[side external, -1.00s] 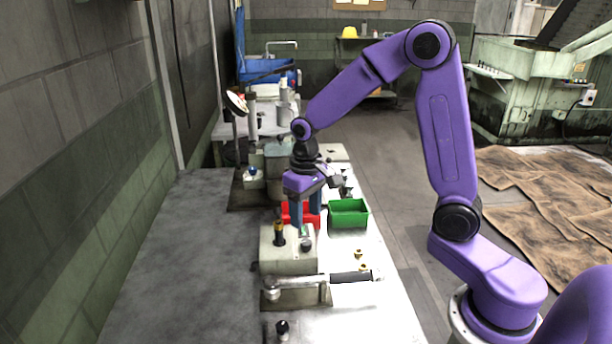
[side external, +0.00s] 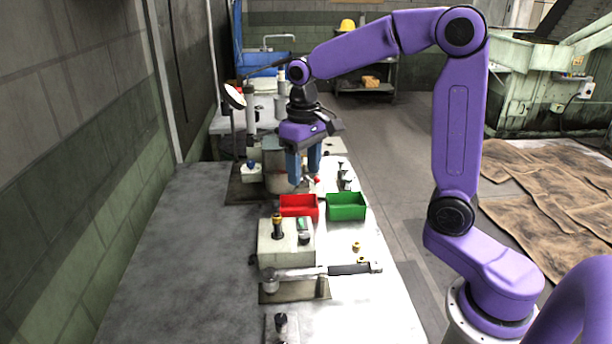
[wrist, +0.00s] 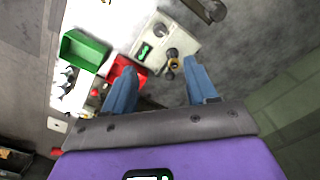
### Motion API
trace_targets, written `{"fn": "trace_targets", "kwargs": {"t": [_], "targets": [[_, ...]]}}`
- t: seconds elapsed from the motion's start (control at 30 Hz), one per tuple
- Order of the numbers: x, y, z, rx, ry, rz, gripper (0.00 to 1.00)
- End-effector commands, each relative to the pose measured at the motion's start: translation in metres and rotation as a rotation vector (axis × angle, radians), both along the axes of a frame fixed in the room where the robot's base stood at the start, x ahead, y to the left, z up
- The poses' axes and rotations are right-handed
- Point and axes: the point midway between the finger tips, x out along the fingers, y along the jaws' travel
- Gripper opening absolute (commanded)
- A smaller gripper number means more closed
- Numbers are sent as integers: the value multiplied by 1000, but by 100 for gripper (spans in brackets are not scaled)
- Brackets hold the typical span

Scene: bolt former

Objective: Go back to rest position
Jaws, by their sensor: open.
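My gripper (side external: 304,181) points down with its two blue fingers apart and nothing between them. In the side external view it hangs above the bench, just above and behind the red bin (side external: 299,206). In the wrist view the fingers of my gripper (wrist: 158,72) also stand apart, with the red bin (wrist: 118,68) partly hidden behind the left finger.
A green bin (side external: 347,207) stands beside the red one. In front is a grey block (side external: 270,246) with knobs, then a long-handled lever (side external: 325,271). Brass pieces (side external: 356,246) lie on the bench (side external: 180,270). Its left part is clear. Machine parts stand behind my gripper.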

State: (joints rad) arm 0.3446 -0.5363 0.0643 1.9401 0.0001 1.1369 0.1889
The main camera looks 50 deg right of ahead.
Motion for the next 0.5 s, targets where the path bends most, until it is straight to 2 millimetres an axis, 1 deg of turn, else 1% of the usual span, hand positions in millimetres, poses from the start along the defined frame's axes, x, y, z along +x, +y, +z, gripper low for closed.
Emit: {"fn": "trace_targets", "kwargs": {"t": [0.07,0.17,0.27,0.4,0.5], "targets": [[-4,3,-1,0,-1,20,57],[-15,12,-2,1,-3,78,57],[-32,23,-5,1,-4,165,57],[-63,38,-10,3,-8,305,57],[-86,46,-14,4,-11,403,57]]}}
